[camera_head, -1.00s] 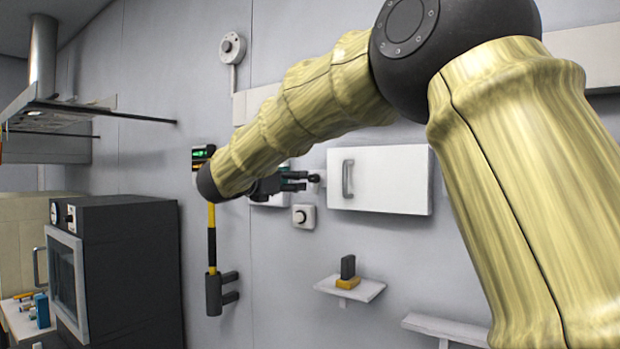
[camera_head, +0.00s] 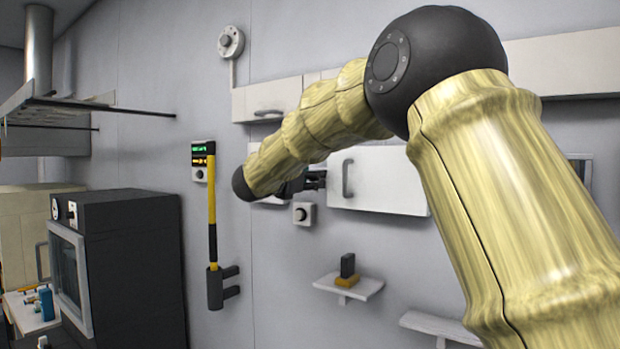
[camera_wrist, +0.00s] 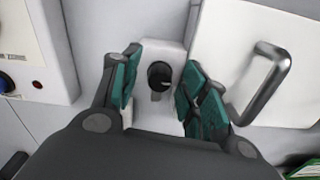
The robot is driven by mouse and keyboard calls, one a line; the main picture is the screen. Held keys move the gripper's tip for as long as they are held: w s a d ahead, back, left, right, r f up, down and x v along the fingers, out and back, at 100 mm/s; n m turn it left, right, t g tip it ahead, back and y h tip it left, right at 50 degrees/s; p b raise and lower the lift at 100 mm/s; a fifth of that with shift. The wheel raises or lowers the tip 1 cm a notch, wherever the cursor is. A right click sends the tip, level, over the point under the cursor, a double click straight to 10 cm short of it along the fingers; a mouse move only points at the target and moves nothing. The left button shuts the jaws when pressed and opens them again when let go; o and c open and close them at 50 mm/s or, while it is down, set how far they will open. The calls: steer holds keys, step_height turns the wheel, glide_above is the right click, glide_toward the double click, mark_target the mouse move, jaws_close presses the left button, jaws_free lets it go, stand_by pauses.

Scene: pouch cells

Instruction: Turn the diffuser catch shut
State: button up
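The catch, a round black knob (camera_wrist: 160,75) on a small white plate, shows in the wrist view at the left edge of a white door (camera_wrist: 225,55). My gripper (camera_wrist: 162,60) is open, with one green-padded finger on each side of the knob and a visible gap to it on both sides. In the head view my gripper (camera_head: 314,180) is at the left edge of the white door (camera_head: 390,182) and hides the catch. The door looks closed; its dark handle (camera_wrist: 265,82) is right of my fingers.
A white box with a blue button (camera_wrist: 5,82) is left of my gripper. A separate dial (camera_head: 302,214) sits on the wall below it. A shelf (camera_head: 335,285) holds a small dark block. A yellow-handled hammer (camera_head: 212,220) hangs at left.

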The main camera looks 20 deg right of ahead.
jaws_close()
steer(key=shift+f+n+b, duration=0.15)
steer(key=shift+n+b, duration=0.15)
steer(key=shift+b, duration=0.35)
steer(key=shift+n+b, duration=0.8)
steer(key=shift+n, duration=7.8)
